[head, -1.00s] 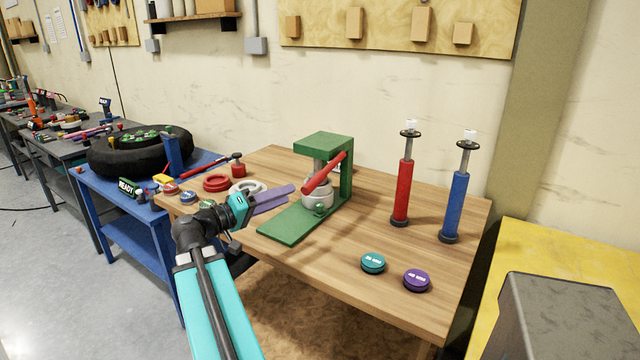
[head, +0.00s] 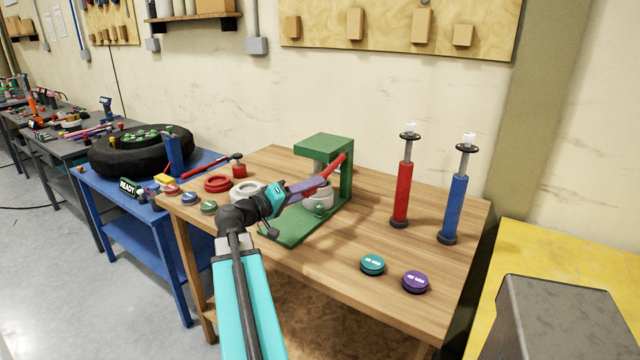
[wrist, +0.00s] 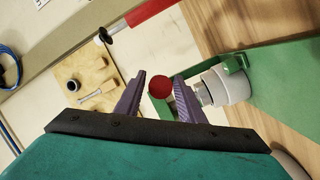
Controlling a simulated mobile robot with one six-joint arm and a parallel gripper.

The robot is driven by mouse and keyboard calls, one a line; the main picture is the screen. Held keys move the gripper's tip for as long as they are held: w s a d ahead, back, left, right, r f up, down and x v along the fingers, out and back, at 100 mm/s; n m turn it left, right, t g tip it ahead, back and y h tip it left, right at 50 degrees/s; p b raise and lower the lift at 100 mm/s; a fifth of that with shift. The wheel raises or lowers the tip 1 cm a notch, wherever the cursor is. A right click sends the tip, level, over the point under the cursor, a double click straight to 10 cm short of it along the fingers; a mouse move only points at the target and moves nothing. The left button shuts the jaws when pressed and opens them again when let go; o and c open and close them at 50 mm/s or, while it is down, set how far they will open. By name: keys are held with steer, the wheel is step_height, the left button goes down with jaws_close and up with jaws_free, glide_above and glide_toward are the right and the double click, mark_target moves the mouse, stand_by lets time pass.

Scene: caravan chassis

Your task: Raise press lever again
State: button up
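The green press (head: 322,143) stands on the wooden table, with its red lever (head: 336,165) sloping from upper right down to lower left. My gripper (head: 316,185) is at the lever's lower part, its purple fingers overlapping it in the head view. In the wrist view the round red end of the lever (wrist: 159,87) shows between the two fingers of my gripper (wrist: 161,78), with a gap on each side. The fingers are apart and I see no grip on the lever. A pale round cup (head: 321,195) sits under the press and also shows in the wrist view (wrist: 226,86).
Red (head: 402,195) and blue (head: 455,208) pump-like cylinders stand to the right. Teal (head: 372,264) and purple (head: 415,281) discs lie at the front right. Red (head: 217,184) and white rings lie left of the press. The table's front middle is clear.

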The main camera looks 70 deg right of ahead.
mark_target(326, 173)
steer(key=shift+p+x, duration=0.3)
steer(key=shift+x, duration=1.7)
steer(key=shift+c, duration=0.5)
